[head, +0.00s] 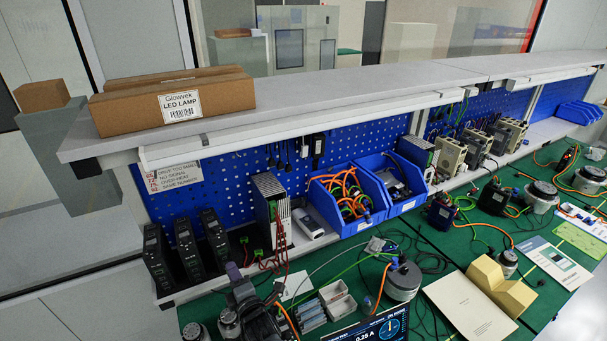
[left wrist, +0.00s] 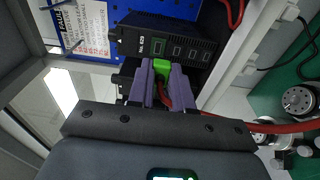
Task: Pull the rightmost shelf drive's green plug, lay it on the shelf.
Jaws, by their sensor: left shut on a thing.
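My left gripper (head: 236,272) is low in front of the shelf in the head view. In the left wrist view its purple fingers (left wrist: 163,85) are shut on a green plug (left wrist: 162,68) with red wire behind it. The plug is close against a black drive (left wrist: 170,45); I cannot tell whether it is still seated. In the head view three slim black drives stand upright at the shelf's left end, the rightmost of them (head: 215,238) near my gripper. A taller grey drive (head: 270,205) stands right of them, with green plugs and red wires near its foot. My right gripper is out of view.
A white charger-like box (head: 308,223) and blue bins (head: 345,205) stand farther right on the shelf. A blue pegboard (head: 225,170) is behind. Below, the green bench holds a grey motor (head: 403,281), batteries and loose cables. Bare shelf is narrow between the drives.

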